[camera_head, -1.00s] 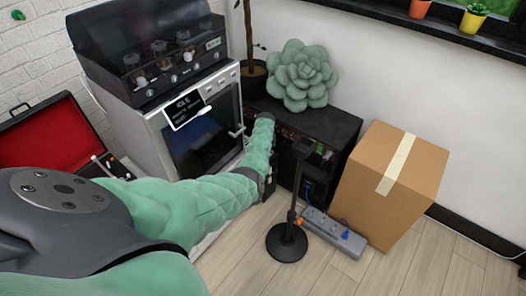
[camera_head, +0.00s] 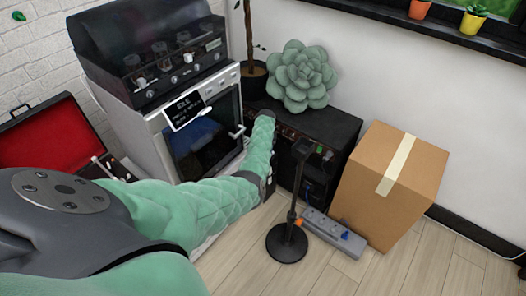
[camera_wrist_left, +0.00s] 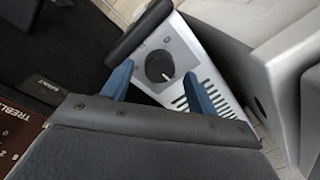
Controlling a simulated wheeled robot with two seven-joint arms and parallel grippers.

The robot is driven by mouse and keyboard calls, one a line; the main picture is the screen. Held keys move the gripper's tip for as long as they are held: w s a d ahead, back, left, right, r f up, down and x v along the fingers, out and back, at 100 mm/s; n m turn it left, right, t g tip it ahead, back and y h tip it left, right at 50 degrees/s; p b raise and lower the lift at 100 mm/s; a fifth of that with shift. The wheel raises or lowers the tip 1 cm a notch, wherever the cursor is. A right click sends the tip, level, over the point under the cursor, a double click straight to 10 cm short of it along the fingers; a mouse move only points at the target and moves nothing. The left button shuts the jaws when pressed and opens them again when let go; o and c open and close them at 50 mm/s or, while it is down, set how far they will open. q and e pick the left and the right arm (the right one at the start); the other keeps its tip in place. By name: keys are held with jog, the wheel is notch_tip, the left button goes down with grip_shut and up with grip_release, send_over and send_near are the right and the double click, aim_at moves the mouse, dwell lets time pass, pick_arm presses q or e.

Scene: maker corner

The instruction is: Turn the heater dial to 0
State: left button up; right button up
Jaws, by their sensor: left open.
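The heater dial (camera_wrist_left: 160,66) is a round black knob with a white pointer mark, set on the pale heater panel (camera_wrist_left: 185,50) with slots beside it. In the left wrist view the mark is on the dial's lower-right side; the scale is too small to read. My left gripper (camera_wrist_left: 158,70) is open, its two blue fingers on either side of the dial in the picture. I cannot tell whether they touch it. In the head view my teal left arm (camera_head: 190,207) reaches toward the black amplifier, and its gripper and the dial are hidden. My right gripper is out of view.
The black amplifier (camera_head: 335,130) carries a green succulent cushion (camera_head: 302,78). A stand with a round base (camera_head: 287,243), a power strip (camera_head: 335,231) and a cardboard box (camera_head: 375,200) are to the right. A white oven (camera_head: 150,140) stands behind the arm. Floor at lower right is clear.

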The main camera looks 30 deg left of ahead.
pick_arm(q)
notch_tip(320, 180, up, 4)
jog(key=shift+w+r, duration=0.1)
jog(key=shift+d+r, duration=0.1)
jog(key=shift+r, duration=0.7)
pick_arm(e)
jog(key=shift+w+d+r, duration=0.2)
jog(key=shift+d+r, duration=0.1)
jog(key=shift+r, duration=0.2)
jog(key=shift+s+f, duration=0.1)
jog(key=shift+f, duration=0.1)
